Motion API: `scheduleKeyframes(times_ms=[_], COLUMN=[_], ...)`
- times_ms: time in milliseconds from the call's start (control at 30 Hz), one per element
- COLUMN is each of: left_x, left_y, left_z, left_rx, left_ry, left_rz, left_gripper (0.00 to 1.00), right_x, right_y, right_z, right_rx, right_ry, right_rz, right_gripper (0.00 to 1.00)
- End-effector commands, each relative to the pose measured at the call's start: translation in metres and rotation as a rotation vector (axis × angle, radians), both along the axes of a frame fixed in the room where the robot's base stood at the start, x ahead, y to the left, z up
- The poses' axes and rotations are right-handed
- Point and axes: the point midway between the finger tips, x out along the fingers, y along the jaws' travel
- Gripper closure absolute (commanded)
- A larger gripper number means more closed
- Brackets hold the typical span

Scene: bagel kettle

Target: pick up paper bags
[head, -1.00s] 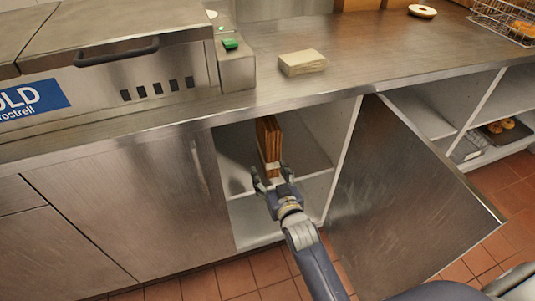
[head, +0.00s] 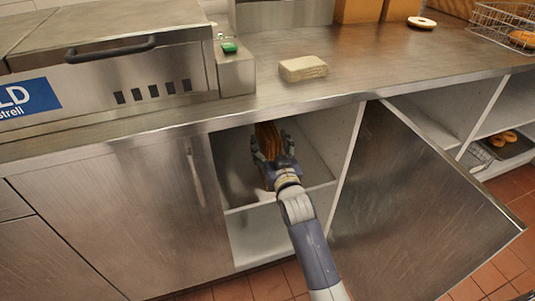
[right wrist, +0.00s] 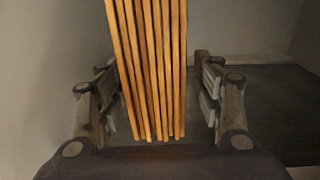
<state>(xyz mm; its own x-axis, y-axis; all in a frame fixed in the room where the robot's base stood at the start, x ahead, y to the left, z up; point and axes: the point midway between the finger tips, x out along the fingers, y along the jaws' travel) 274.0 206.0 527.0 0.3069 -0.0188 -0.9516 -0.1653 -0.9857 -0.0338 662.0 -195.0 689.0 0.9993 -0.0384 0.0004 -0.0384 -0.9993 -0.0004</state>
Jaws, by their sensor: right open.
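The paper bags (head: 267,134) are a brown stack standing on edge on the upper shelf inside the open cabinet. They show as several thin upright layers in the right wrist view (right wrist: 150,70). My right gripper (head: 271,147) is inside the cabinet opening, in front of the stack and partly hiding it. In the right wrist view its open fingers (right wrist: 160,95) stand on either side of the stack, with a clear gap at the right and a narrower one at the left. My left gripper is not in view.
The cabinet door (head: 415,205) stands open to the right of my arm. The steel counter (head: 380,65) overhangs the opening and holds a pale block (head: 303,68). The cabinet's right side wall (head: 343,150) is close to my gripper. Open shelves with bagels (head: 503,139) lie farther right.

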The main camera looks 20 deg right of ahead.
Motion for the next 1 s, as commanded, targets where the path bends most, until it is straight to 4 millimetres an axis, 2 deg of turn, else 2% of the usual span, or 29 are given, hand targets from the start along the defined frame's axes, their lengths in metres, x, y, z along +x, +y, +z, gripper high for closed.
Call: scheduleKeyframes(times_ms=[100, 200, 533, 800, 1000], left_x=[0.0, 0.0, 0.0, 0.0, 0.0], left_y=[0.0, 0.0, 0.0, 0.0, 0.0], left_z=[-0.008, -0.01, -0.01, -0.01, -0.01], left_rx=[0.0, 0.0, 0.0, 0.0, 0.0], left_ry=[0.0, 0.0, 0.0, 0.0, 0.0], left_rz=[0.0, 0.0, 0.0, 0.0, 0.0], left_gripper=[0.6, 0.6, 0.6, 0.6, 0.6], right_x=[0.019, 0.03, 0.036, 0.035, 0.036], right_y=[-0.004, -0.004, -0.004, -0.004, -0.004], right_z=[-0.002, -0.001, -0.001, -0.001, 0.001], right_rx=[-0.002, -0.001, -0.001, -0.001, -0.001], right_ry=[-0.001, -0.001, 0.0, 0.0, -0.004], right_rz=[0.0, 0.0, 0.0, 0.0, 0.001], right_gripper=[0.39, 0.39, 0.39, 1.0, 1.0])
